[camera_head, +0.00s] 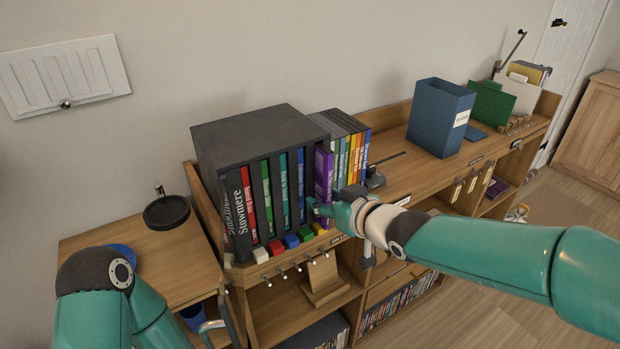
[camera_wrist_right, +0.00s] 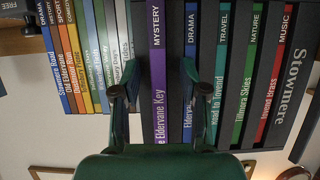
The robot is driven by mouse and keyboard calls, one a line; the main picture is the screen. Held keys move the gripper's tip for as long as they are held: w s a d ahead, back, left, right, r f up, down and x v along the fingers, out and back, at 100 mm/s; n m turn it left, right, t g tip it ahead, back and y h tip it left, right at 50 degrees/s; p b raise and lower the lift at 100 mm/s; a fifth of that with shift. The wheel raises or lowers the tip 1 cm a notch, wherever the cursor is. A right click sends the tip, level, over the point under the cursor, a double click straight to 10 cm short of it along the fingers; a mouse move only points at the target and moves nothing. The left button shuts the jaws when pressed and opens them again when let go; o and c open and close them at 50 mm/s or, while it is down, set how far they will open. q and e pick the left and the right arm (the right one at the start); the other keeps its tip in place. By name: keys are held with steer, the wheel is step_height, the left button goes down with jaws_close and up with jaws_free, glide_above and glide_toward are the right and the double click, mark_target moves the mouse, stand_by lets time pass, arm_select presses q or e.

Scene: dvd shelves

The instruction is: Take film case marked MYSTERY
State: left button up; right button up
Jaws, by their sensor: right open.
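The purple film case marked MYSTERY (camera_head: 323,173) stands upright at the right end of the dark slipcase (camera_head: 262,130), its spine a little forward of the neighbouring cases. In the right wrist view the MYSTERY spine (camera_wrist_right: 157,75), titled Eldervane Key, runs between my two fingers. My right gripper (camera_wrist_right: 157,100) is open, one finger on each side of the spine; I cannot tell whether they touch it. In the head view the right gripper (camera_head: 324,208) is at the lower part of this case.
Red, green, teal and blue cases (camera_head: 267,190) fill the slipcase beside it. A row of thin coloured cases (camera_head: 352,152) stands just right. Small coloured blocks (camera_head: 291,241) line the shelf front. A blue bin (camera_head: 440,117) stands farther right on the wooden top.

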jaws_close()
steer(key=shift+d+r, duration=0.1)
steer(key=shift+r, duration=0.05)
stand_by(0.4)
